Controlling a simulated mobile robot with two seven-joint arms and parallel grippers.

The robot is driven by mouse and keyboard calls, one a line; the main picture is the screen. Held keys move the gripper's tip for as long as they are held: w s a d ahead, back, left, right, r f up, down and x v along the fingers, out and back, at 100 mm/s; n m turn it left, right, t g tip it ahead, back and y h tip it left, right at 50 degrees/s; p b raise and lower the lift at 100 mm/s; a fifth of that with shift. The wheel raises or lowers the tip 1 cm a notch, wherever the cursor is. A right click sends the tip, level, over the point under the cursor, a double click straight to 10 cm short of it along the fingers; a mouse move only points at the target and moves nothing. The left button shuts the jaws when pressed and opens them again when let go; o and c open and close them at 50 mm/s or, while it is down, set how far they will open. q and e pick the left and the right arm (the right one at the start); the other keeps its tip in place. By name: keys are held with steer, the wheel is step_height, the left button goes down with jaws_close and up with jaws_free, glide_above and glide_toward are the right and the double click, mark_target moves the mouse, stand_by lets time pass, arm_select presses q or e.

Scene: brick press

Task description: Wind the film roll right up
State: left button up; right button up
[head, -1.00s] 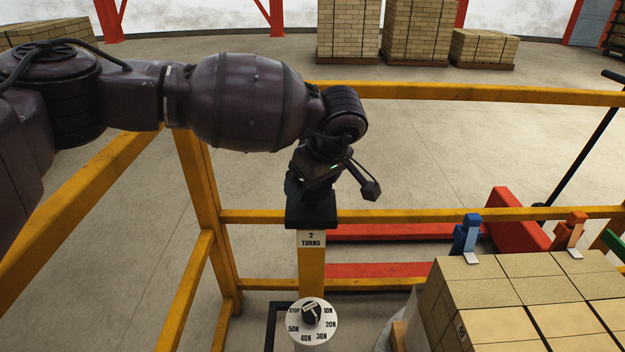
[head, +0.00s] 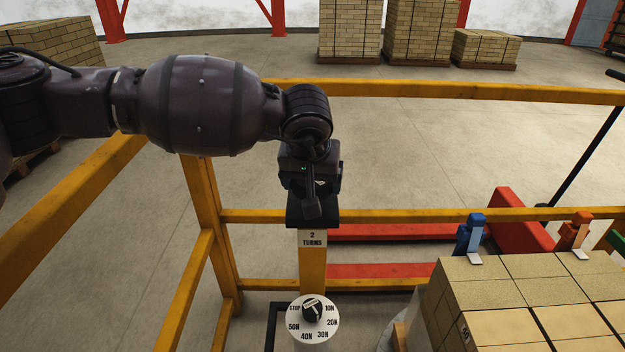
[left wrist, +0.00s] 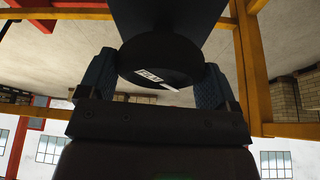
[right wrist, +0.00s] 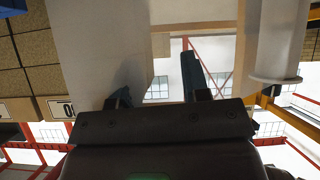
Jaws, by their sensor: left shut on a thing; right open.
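A yellow post (head: 312,265) with a "2 TURNS" label has a black block (head: 325,213) on top. My left gripper (head: 310,185) is above this block, pointing down; its fingertips are hidden in the head view. In the left wrist view its blue-padded fingers (left wrist: 153,85) are shut on a round black knob (left wrist: 160,55), one on each side. A pale, smooth sheet or roll (right wrist: 95,50) shows in the right wrist view; I cannot tell if it is the film roll. My right gripper (right wrist: 155,90) is open, its left finger close to that pale surface.
A white dial (head: 313,319) marked STOP and 10N to 50N is in front of the post. A brick stack (head: 500,290) stands at the right, with blue (head: 469,235) and orange (head: 574,233) clips behind it. Yellow rails (head: 450,92) enclose the area.

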arm_select(q)
steer(key=shift+m+h, duration=0.3)
steer(key=shift+m, duration=0.3)
steer(key=o, duration=0.8)
steer(key=shift+c, duration=0.2)
steer(key=shift+r, duration=0.1)
steer(key=p+v, duration=0.1)
steer(key=v, duration=0.9)
steer(key=shift+r, duration=0.3)
steer(key=shift+s+a, duration=0.1)
steer(key=shift+s, duration=0.05)
